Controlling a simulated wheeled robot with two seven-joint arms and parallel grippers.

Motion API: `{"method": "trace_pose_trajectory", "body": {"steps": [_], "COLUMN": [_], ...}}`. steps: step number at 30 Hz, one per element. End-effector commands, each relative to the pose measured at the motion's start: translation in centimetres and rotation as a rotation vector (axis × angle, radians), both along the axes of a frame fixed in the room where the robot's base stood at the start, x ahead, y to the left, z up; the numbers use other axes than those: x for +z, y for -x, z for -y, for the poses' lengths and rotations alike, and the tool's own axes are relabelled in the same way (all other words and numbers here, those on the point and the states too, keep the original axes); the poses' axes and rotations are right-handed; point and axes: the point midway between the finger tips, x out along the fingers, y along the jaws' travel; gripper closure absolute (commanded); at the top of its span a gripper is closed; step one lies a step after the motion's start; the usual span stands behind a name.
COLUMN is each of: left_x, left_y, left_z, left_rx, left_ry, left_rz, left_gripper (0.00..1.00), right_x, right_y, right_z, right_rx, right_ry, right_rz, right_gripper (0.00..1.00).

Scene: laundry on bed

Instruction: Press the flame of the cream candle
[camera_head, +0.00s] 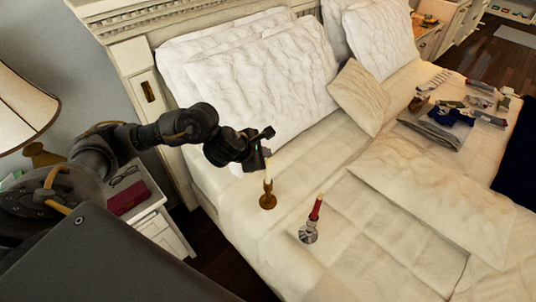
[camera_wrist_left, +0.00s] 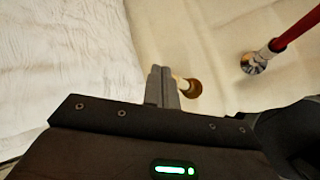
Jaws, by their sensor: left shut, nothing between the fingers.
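The cream candle (camera_head: 268,171) stands upright in a brass holder (camera_head: 267,199) on the bed. My left gripper (camera_head: 264,153) is shut and empty, at the top of the cream candle in the head view. In the left wrist view the closed fingers (camera_wrist_left: 161,88) overlap the candle's near end, and part of the cream candle (camera_wrist_left: 180,83) and its brass holder (camera_wrist_left: 193,88) show just right of them. The flame is hidden or too small to see, and I cannot tell whether the fingers touch the candle. My right gripper is not in view.
A red candle (camera_head: 317,207) in a silver holder (camera_head: 308,233) stands nearby on the bed. White pillows (camera_head: 250,80) lie behind the gripper. Folded laundry (camera_head: 450,115) lies at the far right. A nightstand (camera_head: 160,222) with a red book (camera_head: 128,198) and a lamp (camera_head: 22,110) are at left.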

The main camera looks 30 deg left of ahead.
Motion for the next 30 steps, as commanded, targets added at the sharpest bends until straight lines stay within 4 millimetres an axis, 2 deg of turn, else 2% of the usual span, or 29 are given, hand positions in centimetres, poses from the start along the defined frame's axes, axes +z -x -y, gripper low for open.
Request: {"method": "trace_pose_trajectory", "body": {"steps": [8, 23, 30], "left_x": [0.7, 5.9, 6.0], "left_y": [0.0, 0.0, 0.0], "left_z": [0.0, 0.0, 0.0], "left_rx": [0.000, 0.000, 0.000], "left_ry": [0.000, 0.000, 0.000], "left_rz": [0.001, 0.001, 0.000], "left_gripper": [1.00, 1.00, 1.00], "right_x": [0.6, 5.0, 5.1], "right_y": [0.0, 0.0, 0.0], "right_z": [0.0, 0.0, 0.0], "right_rx": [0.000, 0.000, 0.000], "right_ry": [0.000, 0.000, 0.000], "right_rz": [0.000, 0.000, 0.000], "right_gripper": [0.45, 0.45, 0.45]}}
